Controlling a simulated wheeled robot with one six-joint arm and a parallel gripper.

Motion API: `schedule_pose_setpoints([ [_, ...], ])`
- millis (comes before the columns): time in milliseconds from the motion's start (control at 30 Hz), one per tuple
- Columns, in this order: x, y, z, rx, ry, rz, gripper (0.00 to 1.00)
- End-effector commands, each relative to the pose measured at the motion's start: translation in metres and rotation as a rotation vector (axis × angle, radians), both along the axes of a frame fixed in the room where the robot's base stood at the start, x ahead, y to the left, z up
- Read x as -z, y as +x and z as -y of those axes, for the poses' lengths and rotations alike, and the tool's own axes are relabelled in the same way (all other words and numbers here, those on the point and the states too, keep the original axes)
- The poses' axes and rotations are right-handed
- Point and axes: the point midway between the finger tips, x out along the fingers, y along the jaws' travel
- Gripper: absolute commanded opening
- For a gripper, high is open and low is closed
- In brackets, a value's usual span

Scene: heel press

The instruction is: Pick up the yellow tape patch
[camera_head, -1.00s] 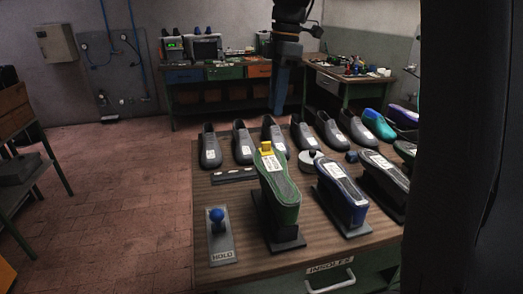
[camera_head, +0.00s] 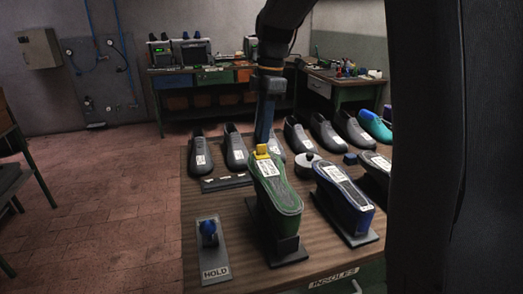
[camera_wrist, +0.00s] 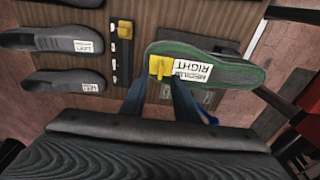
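A yellow tape patch (camera_head: 262,152) sits at the far end of the green-rimmed shoe form (camera_head: 278,190). The wrist view shows this yellow piece (camera_wrist: 160,67) beside a white label reading RIGHT. A second yellow piece (camera_wrist: 125,29) lies on a dark bar (camera_wrist: 117,55). I cannot tell for certain which one the task names. My gripper (camera_wrist: 158,88) has its two blue fingers apart with nothing between them, just below the piece on the form in the wrist picture. In the head view my gripper (camera_head: 264,135) points down behind the form's far end, its tips partly hidden.
Several dark shoes (camera_head: 237,150) stand in a row behind the form. A blue-rimmed form (camera_head: 343,190) is at its right and a HOLD stand (camera_head: 211,250) at its front left. The bar (camera_head: 227,182) lies left of it. Bare table (camera_head: 215,205) shows between them.

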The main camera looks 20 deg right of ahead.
Motion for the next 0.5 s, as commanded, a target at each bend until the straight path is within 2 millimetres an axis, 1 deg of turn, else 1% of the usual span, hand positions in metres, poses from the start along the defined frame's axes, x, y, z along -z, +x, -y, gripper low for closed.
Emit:
schedule_pose_setpoints([
  [33,0.006,-0.003,0.0,0.0,0.001,-0.005,0.28],
  [100,0.016,-0.002,0.0,0.001,0.001,-0.004,0.28],
  [200,0.027,-0.002,-0.001,0.002,0.0,-0.002,0.28],
  [300,0.031,-0.002,-0.001,0.002,0.0,0.0,0.28],
  [500,0.032,-0.001,-0.001,0.003,0.0,0.001,0.28],
])
